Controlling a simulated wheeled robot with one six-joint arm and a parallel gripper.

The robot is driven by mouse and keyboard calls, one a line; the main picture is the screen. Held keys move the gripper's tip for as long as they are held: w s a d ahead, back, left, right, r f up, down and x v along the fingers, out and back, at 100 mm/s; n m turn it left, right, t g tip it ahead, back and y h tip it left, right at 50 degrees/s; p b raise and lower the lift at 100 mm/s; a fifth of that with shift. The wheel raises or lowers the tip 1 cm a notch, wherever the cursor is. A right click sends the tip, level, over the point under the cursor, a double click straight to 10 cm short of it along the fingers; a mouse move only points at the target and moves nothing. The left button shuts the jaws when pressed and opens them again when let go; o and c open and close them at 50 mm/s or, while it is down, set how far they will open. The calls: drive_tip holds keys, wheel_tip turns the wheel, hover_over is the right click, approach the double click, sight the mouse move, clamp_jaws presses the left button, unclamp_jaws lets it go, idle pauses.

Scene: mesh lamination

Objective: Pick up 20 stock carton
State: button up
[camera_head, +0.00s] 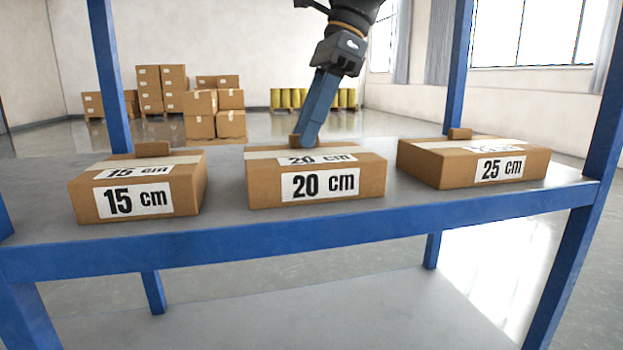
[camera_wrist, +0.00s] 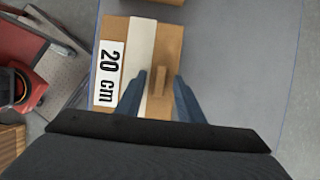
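The 20 cm carton (camera_head: 230,180) is a brown box with white labels, and it sits in the middle of the shelf between two other cartons. I cannot see its left side beyond its front face. A small brown handle block stands on its top; it shows in the wrist view (camera_wrist: 158,80). My gripper (camera_head: 303,140) reaches down from above to the back of this carton. In the wrist view the two blue fingers (camera_wrist: 157,88) are apart, one on each side of the handle block, with gaps between. The gripper is open and holds nothing.
The 15 cm carton (camera_head: 190,190) stands to the left and the 25 cm carton (camera_head: 430,165) to the right, with gaps of bare shelf (camera_head: 225,205) between. Blue rack posts (camera_head: 108,75) rise at the sides. Stacked boxes (camera_head: 150,90) and yellow drums (camera_head: 285,98) stand far behind.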

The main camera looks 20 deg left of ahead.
drive_tip(key=shift+c, duration=0.2)
clamp_jaws()
idle(1.2)
